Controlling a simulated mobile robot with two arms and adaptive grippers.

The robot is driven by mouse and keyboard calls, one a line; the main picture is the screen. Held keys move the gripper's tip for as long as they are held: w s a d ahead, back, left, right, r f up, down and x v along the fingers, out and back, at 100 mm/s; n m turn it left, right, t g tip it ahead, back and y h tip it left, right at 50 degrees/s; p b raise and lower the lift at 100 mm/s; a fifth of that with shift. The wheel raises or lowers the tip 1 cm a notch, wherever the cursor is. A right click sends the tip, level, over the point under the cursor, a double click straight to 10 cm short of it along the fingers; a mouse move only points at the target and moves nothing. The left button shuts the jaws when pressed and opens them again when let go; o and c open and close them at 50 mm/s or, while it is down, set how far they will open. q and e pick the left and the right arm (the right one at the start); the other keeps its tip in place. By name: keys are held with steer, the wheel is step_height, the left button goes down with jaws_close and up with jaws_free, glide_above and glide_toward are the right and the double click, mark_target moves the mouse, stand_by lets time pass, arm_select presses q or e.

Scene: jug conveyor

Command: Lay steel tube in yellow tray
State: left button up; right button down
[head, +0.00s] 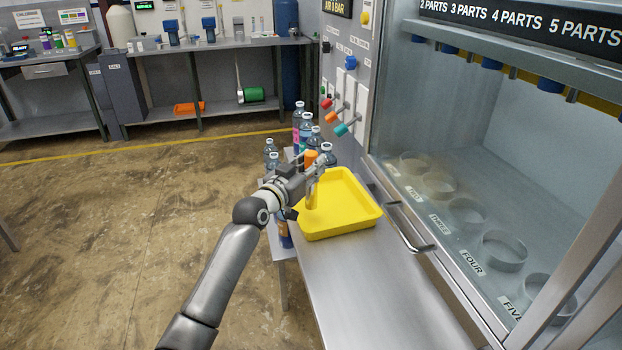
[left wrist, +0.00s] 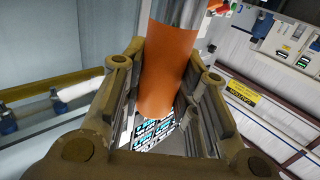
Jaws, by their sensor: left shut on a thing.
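The steel tube (head: 312,196) has an orange band (head: 311,157) at its upper end. My left gripper (head: 314,171) is shut on the tube near that band. The tube stands nearly upright over the left part of the yellow tray (head: 350,216). I cannot tell whether its lower end touches the tray floor. In the left wrist view the orange band of the tube (left wrist: 166,75) is between the two fingers, with bare steel above it at the top edge. The tray lies on a steel bench and looks otherwise empty. My right gripper is not in view.
Several capped bottles (head: 306,124) stand behind the tray, close to my left gripper. A glass-fronted cabinet (head: 480,140) with a door handle (head: 410,232) rises right of the tray. The steel bench (head: 375,285) is clear in front of the tray.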

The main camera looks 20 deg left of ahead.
arm_select(q)
steer(key=shift+w+a+f, duration=0.1)
steer(key=shift+w+f, duration=0.25)
steer(key=shift+f, duration=1.5)
steer(key=shift+f+b, duration=0.2)
steer(key=shift+b, duration=0.1)
steer(key=o, duration=1.1)
steer(key=shift+s+r, duration=0.15)
steer(key=v, duration=1.1)
steer(key=shift+s, duration=0.4)
